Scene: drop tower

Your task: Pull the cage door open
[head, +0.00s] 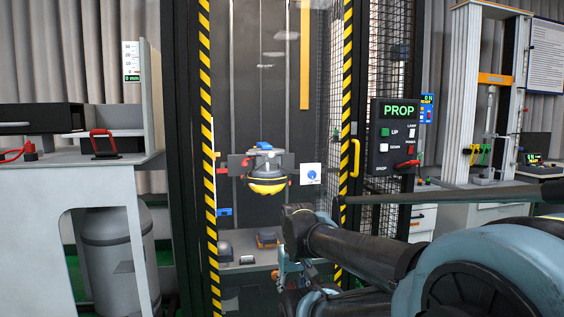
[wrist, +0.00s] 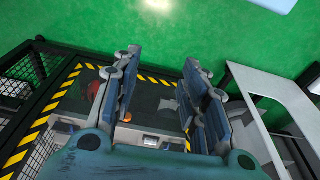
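The cage (head: 180,150) of the drop tower stands in front of me in the head view. Black and yellow striped edges border its front, and a yellow upright handle (head: 356,157) is at the right edge. I cannot tell whether the door is fully shut. My arm reaches in from the lower right, and my gripper is low in front of the cage, left of and below the handle. In the wrist view my gripper (wrist: 162,62) has its two fingers well apart with nothing between them. The handle cannot be made out there; a striped frame (wrist: 155,78) shows behind the fingers.
A control box (head: 394,137) marked PROP hangs right of the handle. A helmet-like load (head: 266,180) hangs inside the cage. A grey bench (head: 95,180) stands left, and a white rig (head: 475,90) right. Green floor (wrist: 230,30) is open in the wrist view.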

